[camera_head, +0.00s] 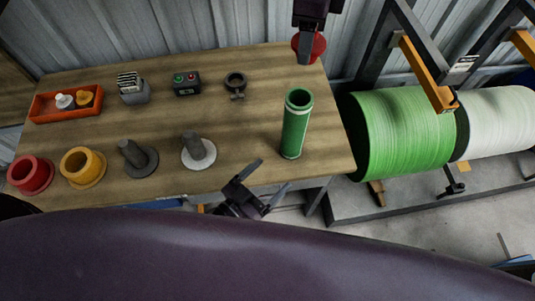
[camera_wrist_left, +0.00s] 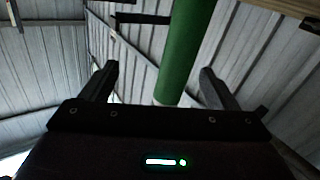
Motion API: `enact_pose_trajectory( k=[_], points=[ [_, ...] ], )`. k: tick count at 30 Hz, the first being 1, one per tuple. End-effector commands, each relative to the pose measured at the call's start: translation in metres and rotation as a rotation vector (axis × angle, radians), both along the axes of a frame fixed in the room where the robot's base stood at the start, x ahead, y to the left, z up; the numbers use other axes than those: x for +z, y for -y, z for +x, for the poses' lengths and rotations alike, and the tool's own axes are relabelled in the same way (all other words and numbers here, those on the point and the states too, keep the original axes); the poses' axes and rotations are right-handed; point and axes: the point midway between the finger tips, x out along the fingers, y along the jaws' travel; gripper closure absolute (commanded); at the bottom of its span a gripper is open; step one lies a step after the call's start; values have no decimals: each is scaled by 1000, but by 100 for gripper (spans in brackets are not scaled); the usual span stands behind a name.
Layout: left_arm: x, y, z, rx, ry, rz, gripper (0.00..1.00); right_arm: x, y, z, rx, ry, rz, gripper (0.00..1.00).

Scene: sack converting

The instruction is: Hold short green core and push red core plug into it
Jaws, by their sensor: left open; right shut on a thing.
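The short green core (camera_head: 294,130) is a hollow green tube standing upright near the right end of the table, its open top showing. It also shows in the left wrist view (camera_wrist_left: 184,50), beyond and between the fingers. My left gripper (camera_head: 262,177) is open and empty, in front of the table edge, to the lower left of the core and apart from it. My right gripper (camera_head: 306,58) is at the top of the head view, shut on the red core plug (camera_head: 319,46). The plug is partly hidden by the gripper and is apart from the core.
The table (camera_head: 225,125) also carries a red tray (camera_head: 66,103) with small items, a card holder (camera_head: 133,90), a button box (camera_head: 186,84), a ring clamp (camera_head: 235,84), grey plugs (camera_head: 136,156), a yellow plug (camera_head: 83,167) and a red one (camera_head: 31,174).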

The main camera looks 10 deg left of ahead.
Motion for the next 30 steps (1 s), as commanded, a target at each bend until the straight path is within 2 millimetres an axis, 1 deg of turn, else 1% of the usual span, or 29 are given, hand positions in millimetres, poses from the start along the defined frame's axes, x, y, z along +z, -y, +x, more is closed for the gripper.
enact_pose_trajectory(
  k=[1, 3, 7, 10, 13, 24, 30],
  points=[
    [15, 1, 12, 40, 23, 24, 18, 0, 0, 0, 0, 0, 0, 68],
    [29, -1, 24, 86, 42, 60, 18, 0, 0, 0, 0, 0, 0, 68],
    [43, -4, 37, 135, 58, 99, 18, 0, 0, 0, 0, 0, 0, 68],
    [46, -3, 45, 145, 62, 108, 18, 0, 0, 0, 0, 0, 0, 68],
    [47, 3, 56, 146, 63, 109, 18, 0, 0, 0, 0, 0, 0, 68],
    [47, 35, 118, 144, 62, 107, 18, 0, 0, 0, 0, 0, 0, 68],
    [45, 46, 138, 143, 59, 109, 18, 0, 0, 0, 0, 0, 0, 68]
  ],
)
